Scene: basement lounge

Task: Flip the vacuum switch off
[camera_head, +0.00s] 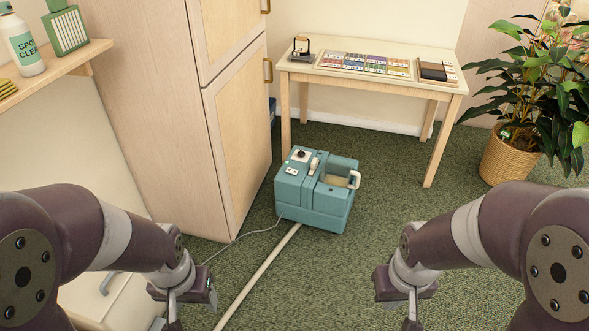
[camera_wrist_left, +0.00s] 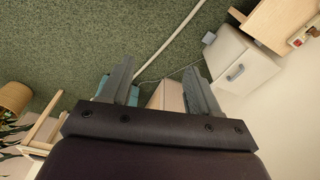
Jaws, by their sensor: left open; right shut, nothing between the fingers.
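The vacuum is a teal boxy machine (camera_head: 328,213) on the green carpet, in the middle of the head view. I cannot tell the switch's position. My left gripper (camera_head: 180,298) is at the lower left, apart from the vacuum. The left wrist view shows its two fingers spread and empty (camera_wrist_left: 160,85), with a bit of teal behind one. My right gripper (camera_head: 405,298) is at the lower right, shut and empty, also apart from the vacuum.
A pale tube (camera_head: 258,277) and thin cord (camera_head: 247,235) run from the vacuum toward the lower left. A tall cabinet (camera_head: 236,150) stands left of it, a wooden table (camera_head: 440,85) behind and a potted plant (camera_head: 510,160) at right. Carpet between my arms is mostly open.

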